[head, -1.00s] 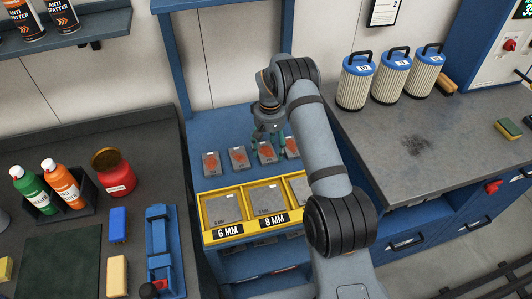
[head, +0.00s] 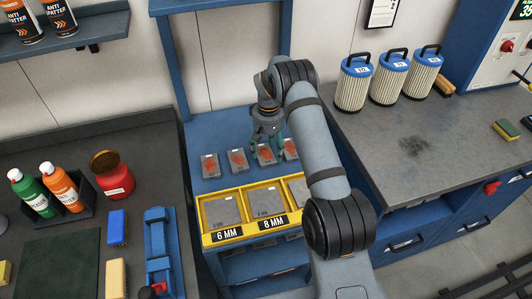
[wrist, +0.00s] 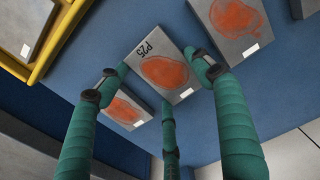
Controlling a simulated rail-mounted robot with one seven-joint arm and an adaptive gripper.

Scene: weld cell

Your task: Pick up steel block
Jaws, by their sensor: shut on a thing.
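Several grey steel blocks with orange-red patches lie in a row on the blue shelf. In the head view my gripper (head: 267,141) is over the third block from the left (head: 265,155). In the wrist view my gripper (wrist: 158,78) has green fingers on both sides of a block marked P25 (wrist: 146,57), with a third finger at its near edge. It is shut on this block. One neighbouring block (wrist: 235,16) lies to the upper right, another (wrist: 120,110) to the lower left. Whether the held block is clear of the shelf cannot be told.
Yellow bins (head: 222,212) labelled 6 MM and 8 MM stand in front of the row, holding grey plates. A dark bench with bottles is at left. Filter cartridges (head: 354,84) stand on the right bench. Blue shelf posts rise on both sides.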

